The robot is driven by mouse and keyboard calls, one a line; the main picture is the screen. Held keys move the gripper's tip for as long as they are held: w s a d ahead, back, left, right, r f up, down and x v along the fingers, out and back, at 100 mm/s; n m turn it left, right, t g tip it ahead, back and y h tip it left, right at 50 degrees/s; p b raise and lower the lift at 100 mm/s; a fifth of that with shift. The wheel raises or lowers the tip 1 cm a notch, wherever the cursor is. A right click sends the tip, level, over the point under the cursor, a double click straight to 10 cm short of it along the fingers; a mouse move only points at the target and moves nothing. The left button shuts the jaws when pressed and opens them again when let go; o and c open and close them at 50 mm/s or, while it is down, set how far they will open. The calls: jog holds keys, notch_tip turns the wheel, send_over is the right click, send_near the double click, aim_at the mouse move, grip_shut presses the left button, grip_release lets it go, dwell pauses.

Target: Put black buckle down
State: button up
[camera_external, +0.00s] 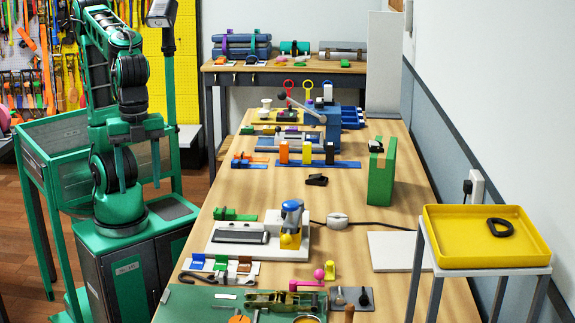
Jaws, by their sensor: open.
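My gripper (138,183) hangs at the left over my own base, pointing down. Its two green fingers are apart with nothing visible between them, and it is well away from the worktable. A small black piece that looks like a buckle (317,180) lies on the bare middle of the wooden table (345,205). A black ring-shaped piece (499,227) lies in the yellow tray (465,258) at the right. I cannot tell for certain which one is the black buckle.
A white fixture with a blue-topped part (291,215) stands mid-table, with a cable and a pale puck (337,220) beside it. A white board (393,251) lies at the right. A blue press (322,125) stands farther back. Table around the black piece is clear.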

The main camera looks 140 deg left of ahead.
jog(key=s+d+f+m, duration=0.1)
jog(key=s+f, duration=0.3)
jog(key=s, duration=0.4)
jog(key=s+d+f+m, duration=0.2)
jog(key=s+f, duration=0.3)
jog(key=s, duration=0.4)
jog(key=shift+s+d+f, duration=0.2)
jog(key=shift+s+d, duration=0.05)
jog(key=shift+d, duration=0.3)
